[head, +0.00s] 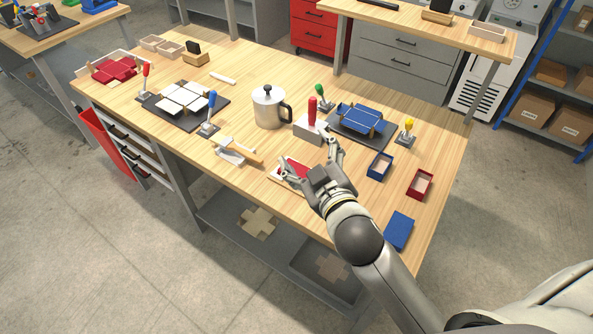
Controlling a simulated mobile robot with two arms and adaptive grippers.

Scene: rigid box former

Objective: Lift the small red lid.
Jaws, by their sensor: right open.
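A flat red piece (293,167) with pale edges, which looks like the small red lid, lies on the wooden workbench near its front edge. My right gripper (305,149) is open, with its fingers spread above and around the lid's right side. One finger reaches over the lid's left part and the other points towards the red-handled press. The gripper hides part of the lid, and I cannot tell whether it touches it. A small open red box (420,184) stands to the right. My left gripper is not in view.
A grey block with a red handle (312,113) stands just behind the gripper. A steel pot (268,107) is behind left, and a glue brush or tool (237,151) lies left. A blue box (380,166) and blue lid (399,230) are right. Bare bench (345,75) shows at the back.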

